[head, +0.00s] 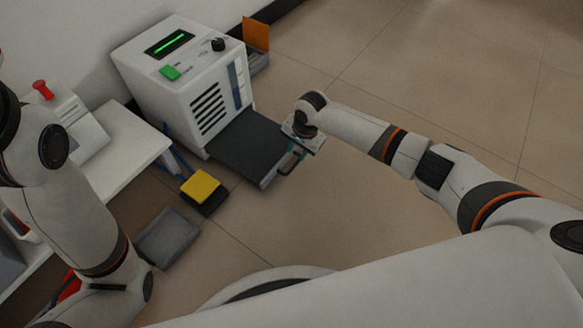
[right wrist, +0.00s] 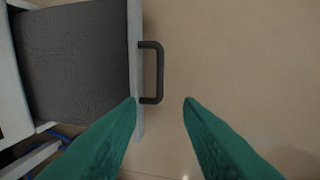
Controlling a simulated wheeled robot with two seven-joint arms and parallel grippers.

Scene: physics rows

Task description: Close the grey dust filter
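The grey dust filter (head: 245,143) is a wide drawer with a dark grey top, pulled well out of the front of a white machine (head: 178,78). In the right wrist view the filter (right wrist: 75,60) lies at the left, with a pale front edge and a black bar handle (right wrist: 159,72). My right gripper (right wrist: 159,101) has teal fingers spread apart with nothing gripped. Its fingertips appear on either side of the handle's lower end; how deep they reach I cannot tell. In the head view my right gripper (head: 294,152) is at the filter's front end, partly hiding it.
A yellow-topped pedal or block (head: 200,186) and a grey tray (head: 167,238) are on the floor near the filter. A white table (head: 125,140) with a red-knobbed device (head: 75,125) stands at left. An orange panel (head: 256,34) is behind the machine. Floor to the right is clear.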

